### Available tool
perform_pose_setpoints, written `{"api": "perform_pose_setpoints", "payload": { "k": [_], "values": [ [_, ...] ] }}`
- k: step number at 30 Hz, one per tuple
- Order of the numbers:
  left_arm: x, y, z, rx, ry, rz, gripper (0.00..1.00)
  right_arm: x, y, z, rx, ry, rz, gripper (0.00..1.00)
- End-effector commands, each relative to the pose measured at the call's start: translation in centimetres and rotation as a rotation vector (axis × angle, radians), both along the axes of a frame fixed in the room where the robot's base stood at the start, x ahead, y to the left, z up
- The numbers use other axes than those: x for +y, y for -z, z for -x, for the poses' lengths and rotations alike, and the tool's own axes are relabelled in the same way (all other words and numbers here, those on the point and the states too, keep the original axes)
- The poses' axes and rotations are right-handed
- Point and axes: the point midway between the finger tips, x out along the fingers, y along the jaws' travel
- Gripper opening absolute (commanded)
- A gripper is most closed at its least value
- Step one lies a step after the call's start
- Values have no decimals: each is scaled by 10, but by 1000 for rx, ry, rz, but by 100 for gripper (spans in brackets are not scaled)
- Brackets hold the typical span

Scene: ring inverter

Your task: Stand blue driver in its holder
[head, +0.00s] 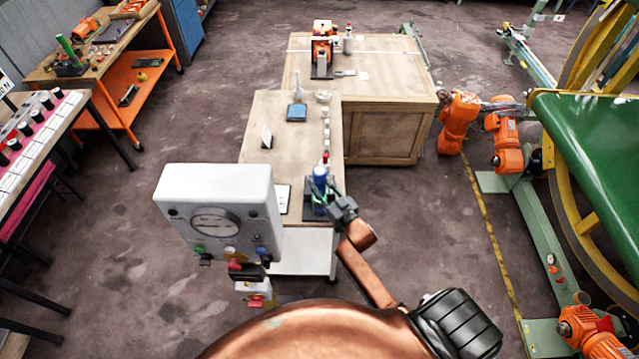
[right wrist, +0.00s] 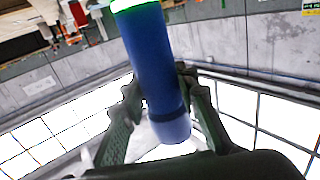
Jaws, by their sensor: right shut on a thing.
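The blue driver (head: 320,173) is upright at the right front edge of the narrow wooden table, held in my right gripper (head: 327,194). In the right wrist view the driver (right wrist: 153,62) is a thick blue cylinder with a bright green band at the top of the picture. The fingers of my right gripper (right wrist: 160,95) close on it from both sides. Its holder cannot be made out clearly; my gripper covers the spot under the driver in the head view. My left gripper is not in view.
A white box with a round dial (head: 215,222) stands in front, left of the narrow table (head: 265,180). A larger wooden bench (head: 390,80) stands behind.

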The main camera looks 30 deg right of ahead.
Motion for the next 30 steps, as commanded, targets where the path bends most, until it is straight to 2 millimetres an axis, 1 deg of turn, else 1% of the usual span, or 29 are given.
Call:
{"api": "perform_pose_setpoints", "payload": {
  "k": [1,9,10,18,24,26,30],
  "values": [
    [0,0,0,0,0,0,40,0,-3,-1,-7,-1,1,0],
    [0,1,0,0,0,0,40,0,0,-1,-6,-1,1,0],
    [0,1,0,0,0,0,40,0,0,-1,-6,-1,1,29],
    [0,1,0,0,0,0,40,0,2,0,-3,0,0,48],
    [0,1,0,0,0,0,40,0,3,0,-1,0,0,48],
    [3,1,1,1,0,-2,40,0,6,1,6,1,-1,48],
    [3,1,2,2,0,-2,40,-1,6,10,5,1,-1,48]
  ]
}}
